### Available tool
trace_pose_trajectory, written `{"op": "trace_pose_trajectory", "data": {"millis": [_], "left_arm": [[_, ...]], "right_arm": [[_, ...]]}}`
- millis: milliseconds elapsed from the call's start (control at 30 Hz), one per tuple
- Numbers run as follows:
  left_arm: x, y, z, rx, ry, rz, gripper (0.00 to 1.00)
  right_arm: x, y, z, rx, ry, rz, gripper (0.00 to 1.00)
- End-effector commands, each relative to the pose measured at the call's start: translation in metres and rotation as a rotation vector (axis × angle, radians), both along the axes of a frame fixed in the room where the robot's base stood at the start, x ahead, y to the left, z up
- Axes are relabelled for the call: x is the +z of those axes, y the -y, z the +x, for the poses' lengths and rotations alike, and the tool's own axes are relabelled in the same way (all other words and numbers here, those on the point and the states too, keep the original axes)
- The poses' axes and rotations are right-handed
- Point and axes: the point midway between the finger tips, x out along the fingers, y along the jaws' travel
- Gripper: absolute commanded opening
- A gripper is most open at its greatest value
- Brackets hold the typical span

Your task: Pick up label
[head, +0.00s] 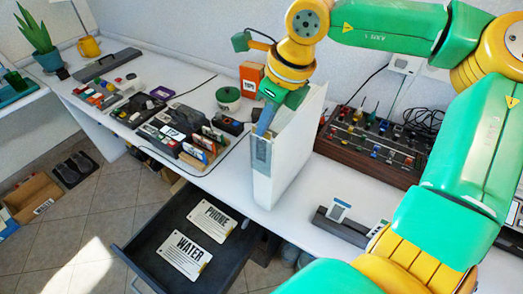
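Two white labels lie flat in an open dark drawer (150,242): one reads PHONE (212,220) and the other WATER (184,255). My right gripper (265,120) points down at the top of a tall white case (283,165), above and right of the drawer. Its fingertips are partly hidden at the case, so I cannot tell whether they are open or shut, or hold anything. My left gripper is not in view.
Small boxes and parts (180,130) crowd the table left of the case, with a green round tin (228,97) and an orange box (251,78) behind. A brown panel with knobs (375,140) stands at right. A cardboard box (34,198) is on the floor.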

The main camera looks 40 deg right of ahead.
Motion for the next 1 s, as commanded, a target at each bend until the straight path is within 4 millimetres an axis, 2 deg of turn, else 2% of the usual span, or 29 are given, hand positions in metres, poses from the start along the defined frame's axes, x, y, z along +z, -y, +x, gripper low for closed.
{"op": "trace_pose_trajectory", "data": {"millis": [900,1000], "left_arm": [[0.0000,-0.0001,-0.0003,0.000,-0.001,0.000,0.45],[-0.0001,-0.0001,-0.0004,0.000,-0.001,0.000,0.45]], "right_arm": [[0.0001,0.0000,0.0000,0.000,0.000,0.000,0.00],[0.0090,0.0004,0.0010,-0.002,0.004,-0.001,0.00]]}}
